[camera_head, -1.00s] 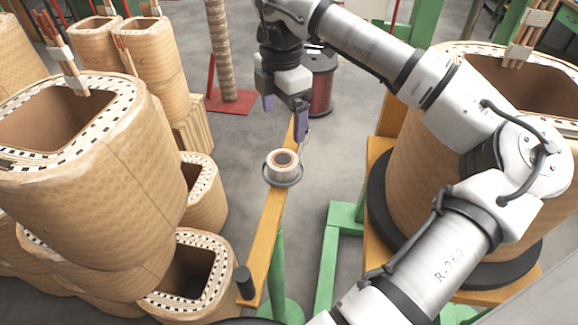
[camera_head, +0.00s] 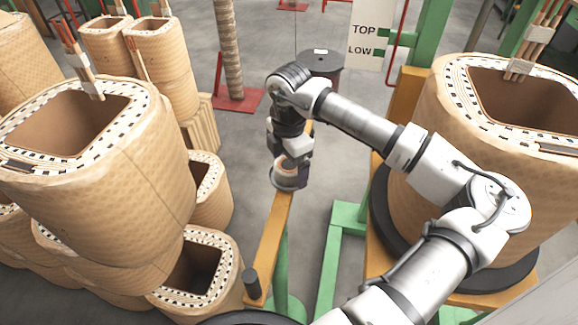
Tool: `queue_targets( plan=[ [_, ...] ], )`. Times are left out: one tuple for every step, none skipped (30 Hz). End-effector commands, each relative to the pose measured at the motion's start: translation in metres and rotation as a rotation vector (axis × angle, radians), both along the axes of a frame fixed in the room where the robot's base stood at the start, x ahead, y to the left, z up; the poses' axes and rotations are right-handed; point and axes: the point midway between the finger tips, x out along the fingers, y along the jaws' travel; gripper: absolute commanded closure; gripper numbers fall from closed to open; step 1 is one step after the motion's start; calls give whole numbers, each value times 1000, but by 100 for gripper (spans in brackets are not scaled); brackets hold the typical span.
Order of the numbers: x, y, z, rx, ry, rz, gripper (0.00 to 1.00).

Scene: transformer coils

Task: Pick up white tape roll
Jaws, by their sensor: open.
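The white tape roll (camera_head: 287,174) sits on a round metal dish (camera_head: 288,186) on the narrow yellow beam (camera_head: 268,245). My gripper (camera_head: 290,172) is down at the roll, with its fingers around or right beside it. One finger shows at the roll's right side. The left finger is hard to make out, and the arm's end hides the top of the roll. My gripper is open, and I cannot tell whether a finger touches the roll.
Large tan coils (camera_head: 95,180) crowd the left side. A big coil (camera_head: 480,170) stands on a dark base at the right, beside my arm. A small dark cylinder (camera_head: 251,284) stands at the beam's near end. A dark spool (camera_head: 321,66) stands behind.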

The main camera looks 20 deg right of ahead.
Motion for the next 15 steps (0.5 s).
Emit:
queue_targets(
  plan=[
    [0, 0, -1, 0, 0, 0, 10],
    [0, 0, -1, 0, 0, 0, 10],
    [0, 0, -1, 0, 0, 0, 10],
    [0, 0, -1, 0, 0, 0, 10],
    [0, 0, -1, 0, 0, 0, 10],
    [0, 0, -1, 0, 0, 0, 14],
    [0, 0, -1, -1, 0, 0, 18],
    [0, 0, -1, -1, 0, 0, 22],
    [0, 0, -1, 0, 0, 0, 27],
    [0, 0, -1, -1, 0, 0, 31],
    [0, 0, 0, -1, 0, 0, 35],
    [0, 0, 0, -1, 0, 0, 40],
    [0, 0, 0, -1, 0, 0, 44],
    [0, 0, 0, -1, 0, 0, 48],
    [0, 0, 0, -1, 0, 0, 53]
  ],
)
